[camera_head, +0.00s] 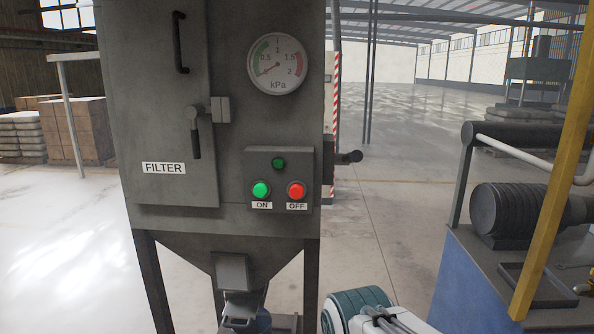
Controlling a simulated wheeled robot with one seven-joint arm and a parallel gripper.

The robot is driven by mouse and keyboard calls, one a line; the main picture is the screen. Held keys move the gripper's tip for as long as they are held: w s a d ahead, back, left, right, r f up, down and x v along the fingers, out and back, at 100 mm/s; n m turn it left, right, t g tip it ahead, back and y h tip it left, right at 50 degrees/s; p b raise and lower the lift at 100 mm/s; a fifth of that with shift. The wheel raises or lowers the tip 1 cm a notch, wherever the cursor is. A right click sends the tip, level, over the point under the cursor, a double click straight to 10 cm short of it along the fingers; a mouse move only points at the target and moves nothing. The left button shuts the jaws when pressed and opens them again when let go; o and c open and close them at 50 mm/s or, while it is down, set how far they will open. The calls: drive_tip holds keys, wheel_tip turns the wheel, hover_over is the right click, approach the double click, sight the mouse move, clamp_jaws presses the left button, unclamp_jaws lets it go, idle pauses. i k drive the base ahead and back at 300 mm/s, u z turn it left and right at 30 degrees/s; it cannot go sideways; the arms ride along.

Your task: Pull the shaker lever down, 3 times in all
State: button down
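A grey filter cabinet (225,228) on legs fills the left and middle of the head view. A short dark lever with a round knob (350,157) sticks out from the cabinet's right side, roughly level, beside the button box. It looks like the shaker lever, but no label on it can be read. A white and teal part of my arm shows at the bottom edge, below and apart from the lever. My gripper's fingers are not in view.
The cabinet front carries a kPa gauge (277,64), a door latch (196,130) and a button box (280,180) with green ON and red OFF. A blue machine (465,275) and yellow post (558,160) stand at right. Open floor (390,200) lies between.

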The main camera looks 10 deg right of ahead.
sight(356, 156)
drive_tip(key=u, duration=1.25)
drive_tip(key=k, duration=0.65)
drive_tip(key=z, duration=1.3)
drive_tip(key=i, duration=0.5)
drive_tip(key=z, duration=0.05)
